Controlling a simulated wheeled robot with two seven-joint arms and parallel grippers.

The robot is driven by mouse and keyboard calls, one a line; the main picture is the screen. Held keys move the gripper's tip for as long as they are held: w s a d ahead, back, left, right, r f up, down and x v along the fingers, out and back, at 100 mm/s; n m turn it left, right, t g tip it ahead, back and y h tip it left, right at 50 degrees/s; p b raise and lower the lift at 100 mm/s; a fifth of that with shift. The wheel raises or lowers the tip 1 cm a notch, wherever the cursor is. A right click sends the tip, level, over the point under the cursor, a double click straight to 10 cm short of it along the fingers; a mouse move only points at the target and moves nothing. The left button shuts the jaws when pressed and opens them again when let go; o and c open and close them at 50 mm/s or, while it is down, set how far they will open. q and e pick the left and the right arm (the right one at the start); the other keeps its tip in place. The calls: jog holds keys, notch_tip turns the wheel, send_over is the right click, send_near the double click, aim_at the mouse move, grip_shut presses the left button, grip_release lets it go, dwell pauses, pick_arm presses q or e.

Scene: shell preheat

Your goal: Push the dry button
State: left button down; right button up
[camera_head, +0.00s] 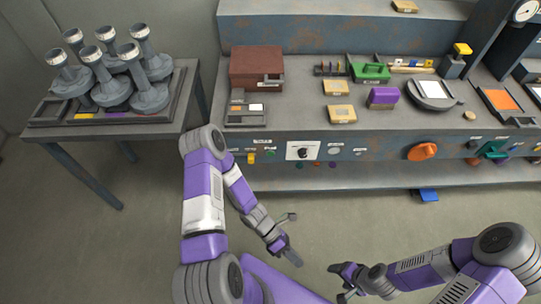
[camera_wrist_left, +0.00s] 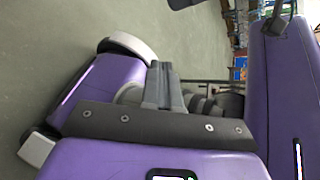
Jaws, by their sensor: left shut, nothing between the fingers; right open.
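The workbench's front panel (camera_head: 380,150) carries small buttons and knobs under white labels too small to read. A yellow button (camera_head: 251,157) and a green button (camera_head: 270,153) are near its left end. I cannot tell which one is the dry button. My left gripper (camera_head: 292,258) is shut and empty, over the floor in front of the bench, well apart from the panel. My right gripper (camera_head: 342,271) is open and empty, lower and further right. The left wrist view shows mostly my own purple body and floor, with no button visible.
A black knob on a white plate (camera_head: 314,150), a large orange knob (camera_head: 422,151) and a green handle (camera_head: 491,151) sit along the panel. A side table (camera_head: 180,100) with several grey funnel-like parts stands left. The floor before the bench is clear.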

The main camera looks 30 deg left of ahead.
aim_at(271, 154)
pick_arm(q)
jog(key=w+a+r+n+t+h, duration=0.1)
jog(key=w+a+n+t, duration=0.3)
jog(key=w+n+t, duration=0.45)
jog(key=w+a+r+n+t+h, duration=0.1)
jog(key=w+a+n+t, duration=0.35)
jog(key=n, duration=0.75)
jog(key=w+a+n+t+y, duration=0.6)
jog(key=a+n+t+y, duration=0.2)
jog(key=a+n, duration=0.5)
jog(key=shift+n+y+b, duration=0.35)
jog(key=shift+n+y, duration=0.1)
jog(key=shift+y, duration=0.25)
jog(key=shift+w+f, duration=0.1)
jog(key=w+a+b, duration=0.3)
jog(key=w+a, duration=0.1)
jog(key=w, duration=0.3)
jog(key=shift+w+a, duration=0.2)
jog(key=shift+a, duration=0.1)
